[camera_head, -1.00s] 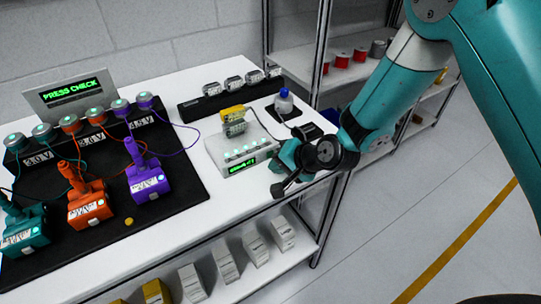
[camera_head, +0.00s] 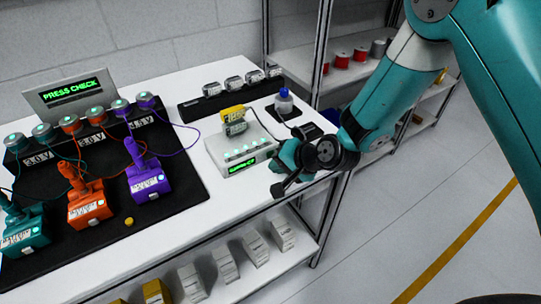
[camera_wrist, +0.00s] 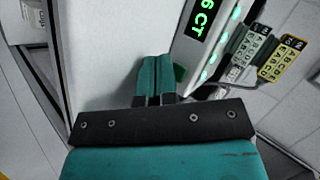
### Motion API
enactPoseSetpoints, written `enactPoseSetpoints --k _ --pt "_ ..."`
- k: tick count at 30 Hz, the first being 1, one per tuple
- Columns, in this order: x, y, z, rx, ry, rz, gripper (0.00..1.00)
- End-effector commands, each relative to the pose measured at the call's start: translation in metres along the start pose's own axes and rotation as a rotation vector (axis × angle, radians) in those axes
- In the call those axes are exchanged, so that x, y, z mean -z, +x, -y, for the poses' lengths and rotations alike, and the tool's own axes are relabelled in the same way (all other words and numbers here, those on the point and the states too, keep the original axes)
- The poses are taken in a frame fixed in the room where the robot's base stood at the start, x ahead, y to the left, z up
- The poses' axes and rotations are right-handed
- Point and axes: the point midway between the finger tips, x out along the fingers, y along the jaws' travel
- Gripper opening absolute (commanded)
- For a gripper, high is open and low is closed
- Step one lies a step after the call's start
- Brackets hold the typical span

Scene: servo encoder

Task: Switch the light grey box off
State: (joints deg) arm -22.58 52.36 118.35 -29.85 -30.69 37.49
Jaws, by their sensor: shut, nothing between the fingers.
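The light grey box (camera_head: 228,152) sits on the white table in the head view, with a lit green display on its front face and a row of green lights on top. It also shows in the wrist view (camera_wrist: 183,38), at the upper right, its display lit with green characters. A servo with a yellow label (camera_head: 235,114) stands at the box's back edge. My gripper (camera_head: 281,172) is at the box's front right corner. In the wrist view my gripper (camera_wrist: 158,62) is shut, its teal fingers together beside the box's display face. Whether they touch the box cannot be told.
Teal, orange (camera_head: 90,205) and purple (camera_head: 148,180) devices stand on a black mat at left, with cables to round knobs. A small bottle (camera_head: 284,101) and a black rack (camera_head: 220,101) are behind the box. A sign (camera_head: 72,92) reads PRESS CHECK.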

Motion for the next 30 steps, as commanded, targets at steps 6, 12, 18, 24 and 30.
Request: enactPoseSetpoints --k 6,12,18,24,30 --pt "0.0 0.0 0.0 0.0 0.0 0.0 0.0" --pt "0.0001 0.0001 0.0001 0.0 0.0 0.0 0.0" --pt "0.0034 0.004 0.0029 0.001 0.0 0.0 0.0" --pt "0.006 0.007 0.0051 0.0 0.0 0.0 0.0" --pt "0.006 0.0069 0.005 0.0 0.0 0.0 0.0"
